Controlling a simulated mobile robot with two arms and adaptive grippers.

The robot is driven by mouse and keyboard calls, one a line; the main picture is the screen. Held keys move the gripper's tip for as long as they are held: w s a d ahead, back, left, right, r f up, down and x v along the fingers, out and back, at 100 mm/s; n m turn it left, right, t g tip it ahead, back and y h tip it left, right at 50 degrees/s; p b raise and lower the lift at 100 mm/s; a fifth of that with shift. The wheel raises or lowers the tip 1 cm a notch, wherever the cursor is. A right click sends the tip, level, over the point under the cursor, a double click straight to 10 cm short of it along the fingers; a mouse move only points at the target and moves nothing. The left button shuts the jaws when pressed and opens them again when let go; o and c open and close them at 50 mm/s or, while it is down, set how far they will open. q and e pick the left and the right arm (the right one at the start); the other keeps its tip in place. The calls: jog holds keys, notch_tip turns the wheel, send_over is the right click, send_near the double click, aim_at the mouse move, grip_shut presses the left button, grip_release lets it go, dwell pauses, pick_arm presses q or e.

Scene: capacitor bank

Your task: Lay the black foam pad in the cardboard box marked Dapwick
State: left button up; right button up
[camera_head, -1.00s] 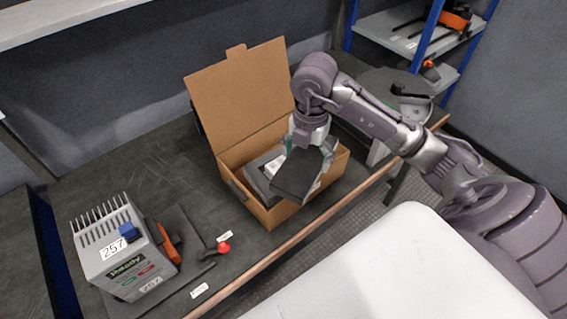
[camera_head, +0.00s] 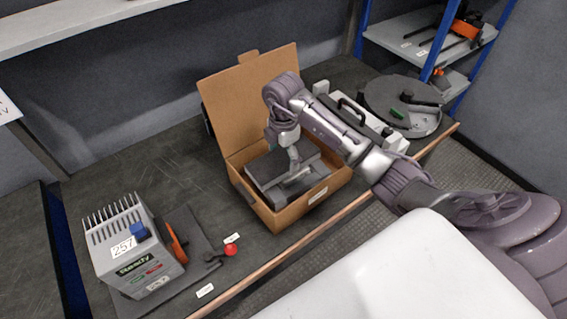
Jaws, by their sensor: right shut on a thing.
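The open cardboard box (camera_head: 290,215) stands on the dark bench with its lid up at the back. A small label shows on its front, too small to read. My right gripper (camera_head: 294,174) is inside the box opening, pointing down, and is shut on the dark foam pad (camera_head: 266,168). The pad looks nearly level, at or just below the rim. The gripper hides part of it, and I cannot tell whether it rests on what lies beneath. My left gripper is not in view.
A grey unit marked 257 (camera_head: 132,252) and a lever with a red knob (camera_head: 231,250) stand at the left. A round dark device (camera_head: 405,98) and a handled case (camera_head: 350,112) stand at the right.

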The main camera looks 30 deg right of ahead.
aim_at(283, 166)
jog(key=shift+f+p, duration=0.35)
jog(key=shift+f, duration=1.65)
jog(key=shift+f, duration=0.15)
jog(key=o, duration=0.7)
notch_tip(283, 166, up, 12)
jog(key=shift+r+b, duration=0.2)
jog(key=shift+b, duration=0.15)
jog(key=shift+a, duration=0.1)
